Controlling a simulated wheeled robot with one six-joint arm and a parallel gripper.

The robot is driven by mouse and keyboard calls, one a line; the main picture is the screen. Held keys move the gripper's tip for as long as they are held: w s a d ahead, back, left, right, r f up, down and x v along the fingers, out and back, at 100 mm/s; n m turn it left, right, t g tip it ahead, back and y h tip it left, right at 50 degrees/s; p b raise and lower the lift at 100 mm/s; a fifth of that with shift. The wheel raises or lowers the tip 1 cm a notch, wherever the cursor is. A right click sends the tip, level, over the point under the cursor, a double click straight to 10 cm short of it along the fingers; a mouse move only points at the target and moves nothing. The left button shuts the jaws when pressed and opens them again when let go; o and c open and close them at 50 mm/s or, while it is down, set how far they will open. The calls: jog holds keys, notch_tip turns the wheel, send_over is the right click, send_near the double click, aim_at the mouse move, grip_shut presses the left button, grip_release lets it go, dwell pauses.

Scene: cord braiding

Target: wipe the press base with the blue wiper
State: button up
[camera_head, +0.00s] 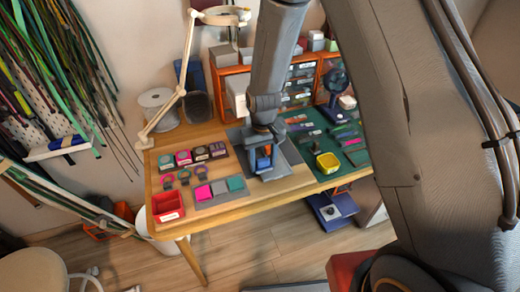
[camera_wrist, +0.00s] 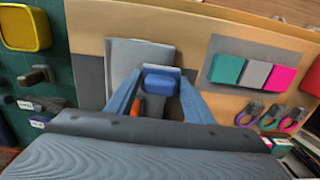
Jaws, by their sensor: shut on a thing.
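The blue wiper (camera_wrist: 160,82) is a small rounded blue block between the two fingers of my gripper (camera_wrist: 158,92) in the wrist view. My gripper is shut on it. In the head view my gripper (camera_head: 264,158) points down over the middle of the table, and the blue of the wiper (camera_head: 263,151) shows there. Below it lies a light grey plate (camera_wrist: 138,52) on a darker grey mat (camera_wrist: 88,82). This plate may be the press base; I cannot tell for sure. I cannot tell whether the wiper touches the plate, as its underside is hidden.
A strip with pink, grey and teal blocks (camera_head: 212,193) lies left of my gripper, with a red tray (camera_head: 168,206) beyond. A yellow tray (camera_head: 327,162) sits on the green mat (camera_head: 350,130) to the right. Orange shelves (camera_head: 232,72) stand behind.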

jog(key=shift+s+a, duration=0.1)
jog(key=shift+a, duration=0.35)
jog(key=shift+s+a+r+p, duration=0.1)
jog(key=shift+r+p, duration=0.1)
jog(key=shift+p, duration=0.1)
notch_tip(320, 180, up, 3)
jog(key=shift+r+p, duration=0.1)
jog(key=shift+p, duration=0.45)
jog(key=shift+r+p, duration=1.7)
jog(key=shift+r, duration=0.75)
